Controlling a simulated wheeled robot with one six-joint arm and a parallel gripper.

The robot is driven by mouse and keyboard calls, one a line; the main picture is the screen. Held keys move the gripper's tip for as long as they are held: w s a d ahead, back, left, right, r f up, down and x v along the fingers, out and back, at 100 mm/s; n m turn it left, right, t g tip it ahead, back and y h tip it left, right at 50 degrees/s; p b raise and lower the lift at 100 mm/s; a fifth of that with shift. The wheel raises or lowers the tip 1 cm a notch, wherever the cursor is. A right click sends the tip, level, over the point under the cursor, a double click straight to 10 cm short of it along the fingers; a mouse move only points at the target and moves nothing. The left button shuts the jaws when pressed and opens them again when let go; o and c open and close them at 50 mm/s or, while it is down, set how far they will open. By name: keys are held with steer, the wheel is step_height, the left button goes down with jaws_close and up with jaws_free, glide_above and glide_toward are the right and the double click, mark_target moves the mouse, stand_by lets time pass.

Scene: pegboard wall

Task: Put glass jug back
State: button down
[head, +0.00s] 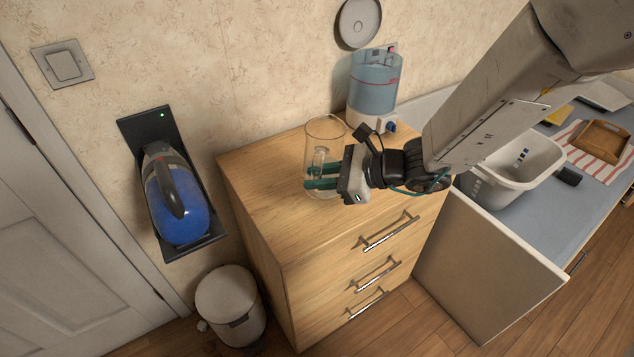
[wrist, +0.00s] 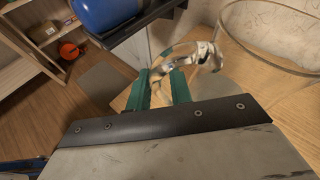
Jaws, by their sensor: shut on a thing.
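The clear glass jug (head: 324,136) is upright at the wooden drawer cabinet's top, near its middle. I cannot tell whether its base touches the wood. My gripper (head: 309,178) has green fingers and reaches the jug from the right in the head view. In the wrist view the green fingers (wrist: 163,82) are shut on the jug's glass handle (wrist: 190,54). The jug's round rim (wrist: 268,66) shows at the upper right there. Part of the jug's lower body is hidden by the fingers in the head view.
A water dispenser (head: 374,84) stands behind the jug on the cabinet (head: 262,190). A blue handheld vacuum (head: 178,207) hangs on the wall at left, above a white bin (head: 231,304). A white basin (head: 519,168) sits on the counter at right. The cabinet's left top is clear.

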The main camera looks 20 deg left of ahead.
steer(key=f, duration=0.2)
steer(key=shift+w+a+f, duration=0.3)
steer(key=shift+w+a, duration=0.05)
steer(key=shift+a, duration=0.05)
steer(key=shift+a+f, duration=0.1)
steer(key=shift+f, duration=0.35)
steer(key=c, duration=1.3)
jaws_free()
steer(key=shift+f, duration=0.1)
steer(key=shift+o, duration=0.2)
steer(key=v, duration=1.2)
